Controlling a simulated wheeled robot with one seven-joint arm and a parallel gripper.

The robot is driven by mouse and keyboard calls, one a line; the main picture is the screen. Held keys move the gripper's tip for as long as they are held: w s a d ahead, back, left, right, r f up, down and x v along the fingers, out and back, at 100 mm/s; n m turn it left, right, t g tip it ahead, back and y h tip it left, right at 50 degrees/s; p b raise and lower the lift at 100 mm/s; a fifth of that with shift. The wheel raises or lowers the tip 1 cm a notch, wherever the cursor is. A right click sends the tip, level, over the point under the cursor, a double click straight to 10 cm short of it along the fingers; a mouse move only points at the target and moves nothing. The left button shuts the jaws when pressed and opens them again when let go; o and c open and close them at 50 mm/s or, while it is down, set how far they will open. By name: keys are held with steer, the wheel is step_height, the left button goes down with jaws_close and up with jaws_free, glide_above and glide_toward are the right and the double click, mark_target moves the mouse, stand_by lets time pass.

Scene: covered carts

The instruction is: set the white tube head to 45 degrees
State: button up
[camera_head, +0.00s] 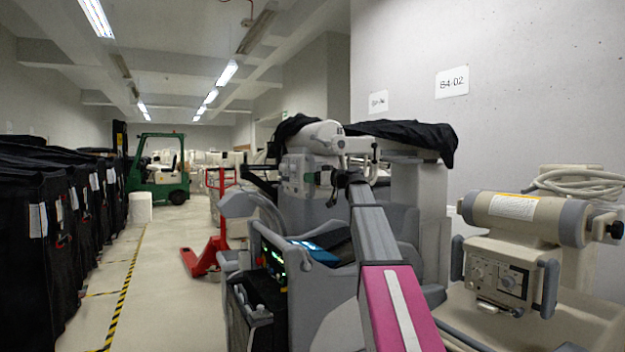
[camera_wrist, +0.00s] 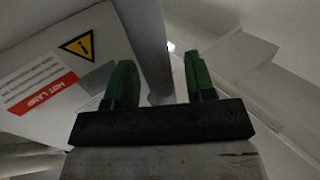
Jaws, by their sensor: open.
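The white tube head (camera_head: 318,136) hangs in the middle of the head view, with a pale control box (camera_head: 298,174) below it. My arm reaches up to its right side, and the fingers are too small to make out there. In the wrist view my gripper (camera_wrist: 160,82) shows two green fingertips spread apart, with a grey bar (camera_wrist: 147,45) running up between them, closer to the left finger. I cannot tell whether either finger touches the bar. A white panel with a yellow warning triangle and a red label (camera_wrist: 45,92) lies just left of the fingers.
A beige tube head (camera_head: 525,217) with a control panel stands at the right. Black covers (camera_head: 400,135) lie behind the white head. Black covered carts (camera_head: 45,220) line the left; a red pallet jack (camera_head: 205,255) and green forklift (camera_head: 158,170) stand along the open aisle.

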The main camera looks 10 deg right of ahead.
mark_target(298, 157)
jaws_close()
steer(key=shift+a, duration=0.1)
steer(key=s+a+r+m+t+y, duration=0.1)
steer(key=s+a+r+m+t, duration=0.1)
steer(key=a+r+m+t, duration=0.3)
steer(key=shift+a+r+m+t, duration=0.3)
steer(key=shift+a+r+m, duration=0.15)
steer(key=shift+r+m, duration=1.95)
